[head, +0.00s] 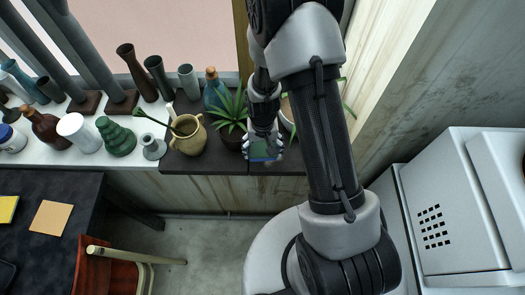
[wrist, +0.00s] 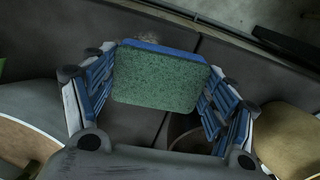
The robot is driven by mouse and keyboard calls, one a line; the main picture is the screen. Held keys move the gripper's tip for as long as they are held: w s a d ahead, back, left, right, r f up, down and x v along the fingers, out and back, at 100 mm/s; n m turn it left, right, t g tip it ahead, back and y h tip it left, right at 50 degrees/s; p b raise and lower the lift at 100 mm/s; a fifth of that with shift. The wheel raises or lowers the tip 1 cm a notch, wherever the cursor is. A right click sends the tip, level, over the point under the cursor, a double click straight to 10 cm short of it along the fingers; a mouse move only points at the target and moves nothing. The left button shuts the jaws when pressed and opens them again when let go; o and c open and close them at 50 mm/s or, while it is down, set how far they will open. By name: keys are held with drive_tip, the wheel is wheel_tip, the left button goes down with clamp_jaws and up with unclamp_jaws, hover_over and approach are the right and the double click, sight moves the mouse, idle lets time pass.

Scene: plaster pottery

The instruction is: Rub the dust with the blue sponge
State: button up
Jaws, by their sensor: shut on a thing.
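The sponge (wrist: 160,80) has a blue body, seen along its top edge in the wrist view, and a rough green face. My gripper (head: 264,147) is shut on it, with blue-padded fingers on both sides. In the head view the sponge (head: 262,155) is partly hidden by the fingers, over the dark shelf top near its front edge. A faint brownish smudge, likely the dust (wrist: 150,38), shows on the dark surface just beyond the sponge's blue edge. I cannot tell whether the sponge touches the surface.
A spiky plant (head: 231,108) and a tan jug (head: 187,137) stand left of my gripper. A pot (head: 287,117) is partly hidden behind the arm. Several vases and bottles line the white shelf (head: 165,160) further left. A white machine (head: 460,200) stands at right.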

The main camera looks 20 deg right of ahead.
sight(263, 151)
drive_tip(key=shift+r+p, duration=0.85)
drive_tip(key=shift+r, duration=0.7)
drive_tip(key=shift+s, duration=0.1)
